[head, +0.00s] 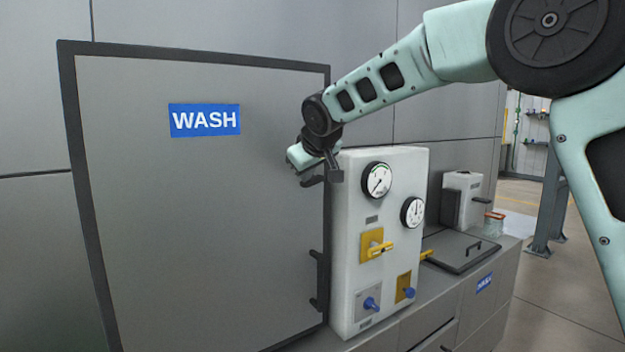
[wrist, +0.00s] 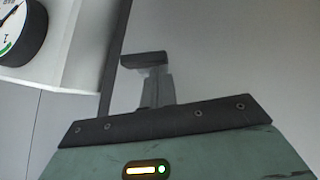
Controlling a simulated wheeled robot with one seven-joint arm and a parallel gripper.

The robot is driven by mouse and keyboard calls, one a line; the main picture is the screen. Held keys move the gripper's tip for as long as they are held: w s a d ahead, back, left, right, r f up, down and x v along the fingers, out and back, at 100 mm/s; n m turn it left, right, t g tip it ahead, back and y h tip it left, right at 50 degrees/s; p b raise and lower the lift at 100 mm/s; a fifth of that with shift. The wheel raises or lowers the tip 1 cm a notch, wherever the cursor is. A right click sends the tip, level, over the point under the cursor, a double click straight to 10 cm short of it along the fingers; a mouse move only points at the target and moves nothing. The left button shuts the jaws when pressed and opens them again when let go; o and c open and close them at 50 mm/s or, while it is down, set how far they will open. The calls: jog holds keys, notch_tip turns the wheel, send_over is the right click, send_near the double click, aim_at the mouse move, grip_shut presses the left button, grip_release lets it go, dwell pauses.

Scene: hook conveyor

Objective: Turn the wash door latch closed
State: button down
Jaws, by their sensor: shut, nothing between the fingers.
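The grey wash door (head: 190,220) has a dark frame and a blue WASH sign, and looks shut. A short dark bar (head: 313,181), which looks like the latch, lies roughly level at the door's right edge. My gripper (head: 332,172) is at this edge, close by the bar and partly covering the area. In the wrist view my gripper's fingers (wrist: 157,85) are together and empty. A dark bar (wrist: 143,60), seemingly the latch, shows just past their tips; I cannot tell whether they touch.
A dark pull handle (head: 318,282) is lower on the door edge. A white panel (head: 346,235) with gauges (head: 377,180) and yellow and blue knobs stands close to the right. A counter (head: 465,290) with a dark lid runs beyond it. Space before the door is clear.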

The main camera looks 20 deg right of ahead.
jog(key=f+n+h+b, duration=0.1)
jog(key=b, duration=0.3)
jog(key=a+f+t+h+b, duration=0.1)
jog(key=b, duration=0.2)
jog(key=shift+s+f+n+h+b, duration=0.1)
jog(key=shift+f+n+h+b, duration=0.15)
jog(key=shift+n+h+b, duration=0.15)
jog(key=n+t+h+b, duration=0.1)
jog(key=b, duration=0.3)
jog(key=f+n+t+h+b, duration=0.1)
jog(key=b, duration=0.4)
jog(key=shift+a+f+h, duration=0.2)
jog(key=shift+f+h, duration=0.1)
jog(key=n+t+h+b, duration=0.1)
jog(key=b, duration=0.3)
jog(key=f+n+t+h+b, duration=0.1)
jog(key=b, duration=0.3)
jog(key=shift+d, duration=0.2)
jog(key=n+t+b, duration=0.1)
jog(key=b, duration=0.2)
jog(key=shift+f+h, duration=0.1)
jog(key=shift+h, duration=0.2)
jog(key=shift+d+n+b, duration=0.1)
jog(key=shift+n+b, duration=0.2)
jog(key=shift+b, duration=0.2)
jog(key=shift+t+b, duration=0.3)
jog(key=shift+t, duration=0.1)
